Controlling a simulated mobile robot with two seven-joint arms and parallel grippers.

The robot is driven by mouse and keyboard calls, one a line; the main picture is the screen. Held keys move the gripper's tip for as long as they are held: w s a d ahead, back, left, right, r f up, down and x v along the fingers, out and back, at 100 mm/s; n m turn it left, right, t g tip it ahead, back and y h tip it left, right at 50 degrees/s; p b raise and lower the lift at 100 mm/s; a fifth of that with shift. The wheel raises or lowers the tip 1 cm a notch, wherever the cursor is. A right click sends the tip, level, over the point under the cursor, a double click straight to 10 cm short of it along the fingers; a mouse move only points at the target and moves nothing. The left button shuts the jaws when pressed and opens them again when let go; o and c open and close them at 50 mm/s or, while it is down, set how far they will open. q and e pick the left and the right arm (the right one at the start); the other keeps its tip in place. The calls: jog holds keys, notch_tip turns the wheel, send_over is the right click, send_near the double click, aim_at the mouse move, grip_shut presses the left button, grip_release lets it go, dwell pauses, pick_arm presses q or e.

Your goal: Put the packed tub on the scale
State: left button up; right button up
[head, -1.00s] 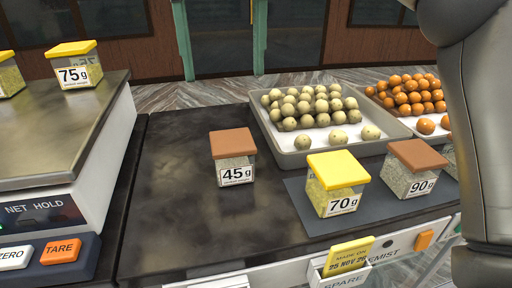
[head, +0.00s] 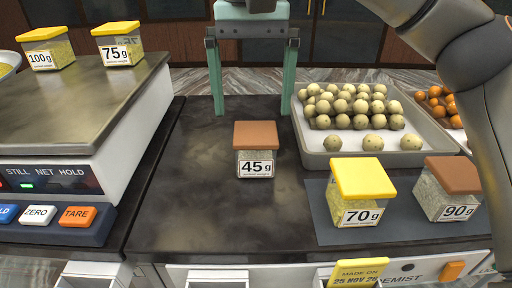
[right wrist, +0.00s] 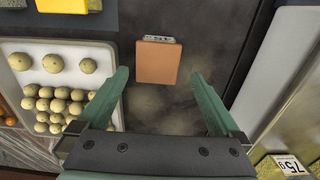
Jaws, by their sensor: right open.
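A clear tub with a brown lid, marked 45 g (head: 256,163), stands upright on the dark counter. Its brown lid also shows in the right wrist view (right wrist: 157,62). My right gripper (head: 253,112) is open and empty, its teal fingers pointing down just behind the 45 g tub. In the right wrist view the lid lies just beyond and between the fingertips (right wrist: 158,76), with no visible contact. The scale (head: 80,120) stands at the left. Two yellow-lidded tubs, 100 g (head: 48,54) and 75 g (head: 122,52), stand on its far part. My left gripper is out of view.
A 70 g yellow-lidded tub (head: 358,208) and a 90 g brown-lidded tub (head: 448,203) stand on a dark mat (head: 330,232). A tray (head: 312,153) of pale sweets and orange sweets (head: 436,100) are behind. Counter left of the 45 g tub is clear.

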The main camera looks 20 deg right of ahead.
aim_at(255, 131)
jog(key=shift+d+f, duration=0.2)
jog(key=shift+f, duration=2.9)
jog(key=shift+c, duration=0.2)
jog(key=c, duration=1.3)
jog(key=shift+o, duration=0.2)
jog(key=shift+r, duration=0.15)
